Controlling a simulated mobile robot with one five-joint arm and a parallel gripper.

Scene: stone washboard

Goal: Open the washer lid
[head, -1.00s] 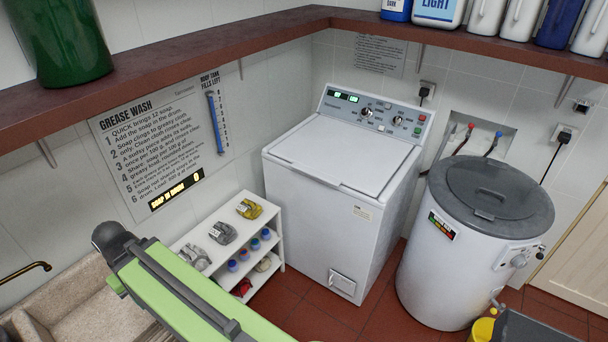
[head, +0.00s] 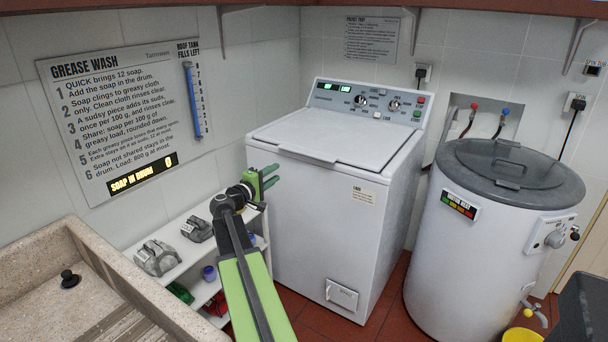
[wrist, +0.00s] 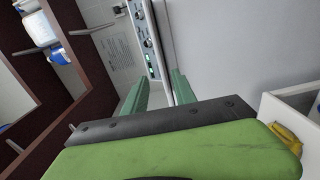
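The washer (head: 325,210) is a white top-loader with a control panel (head: 368,103) at the back. Its lid (head: 335,137) lies flat and shut, with a handle lip (head: 307,154) at the front edge. My gripper (head: 274,175) is by the washer's front left side, below the lid's level, and looks empty. In the wrist view its green fingers (wrist: 157,78) stand apart, with the washer's panel (wrist: 148,42) beyond them. Whether a finger touches the washer cannot be told.
A white shelf unit (head: 185,240) with grey blocks stands left of the washer. A stone sink (head: 110,262) is at the lower left. A white boiler (head: 470,250) with a dark lid stands to the right. A dark red shelf (head: 400,8) runs above. The air over the washer lid is clear.

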